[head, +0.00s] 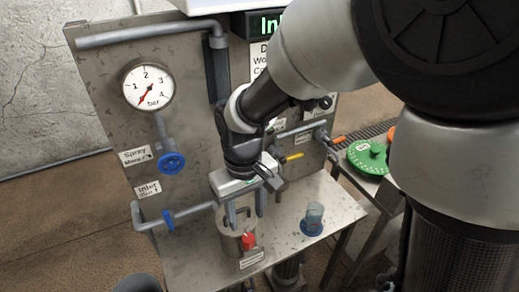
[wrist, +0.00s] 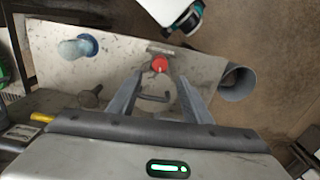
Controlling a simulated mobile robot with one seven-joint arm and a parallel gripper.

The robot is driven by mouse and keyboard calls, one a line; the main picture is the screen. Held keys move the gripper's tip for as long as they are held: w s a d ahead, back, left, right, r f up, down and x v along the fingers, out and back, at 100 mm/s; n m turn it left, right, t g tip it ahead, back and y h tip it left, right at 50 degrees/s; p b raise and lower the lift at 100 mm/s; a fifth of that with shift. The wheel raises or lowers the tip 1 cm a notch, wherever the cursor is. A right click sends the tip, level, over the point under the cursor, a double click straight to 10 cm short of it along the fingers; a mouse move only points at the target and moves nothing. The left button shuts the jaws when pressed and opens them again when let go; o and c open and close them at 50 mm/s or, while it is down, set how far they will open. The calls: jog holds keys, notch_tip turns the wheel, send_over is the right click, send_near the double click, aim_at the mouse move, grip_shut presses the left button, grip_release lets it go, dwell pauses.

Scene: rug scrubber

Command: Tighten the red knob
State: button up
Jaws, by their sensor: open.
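The red knob (head: 248,241) is on the front of a small metal cylinder on the metal shelf, just behind a small label. In the wrist view the red knob (wrist: 159,64) shows slightly beyond and between the tips of the two fingers. My gripper (head: 246,215) points down above the cylinder, open, and nothing is held. In the wrist view my gripper (wrist: 160,80) has one finger to the left and one to the right, apart from the knob. Exact height above the knob cannot be told.
Behind stands a metal panel with a pressure gauge (head: 148,86), a blue spray valve (head: 171,162) and a blue inlet valve (head: 168,222). A blue-based cup (head: 313,218) stands on the shelf at right. A green disc (head: 367,158) lies on a stand further right. A grey pipe (wrist: 237,82) shows beside the shelf.

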aim_at(248, 237)
notch_tip(248, 237, down, 8)
jog(key=shift+f+b, duration=0.2)
jog(key=shift+b, duration=0.35)
jog(key=c, duration=1.1)
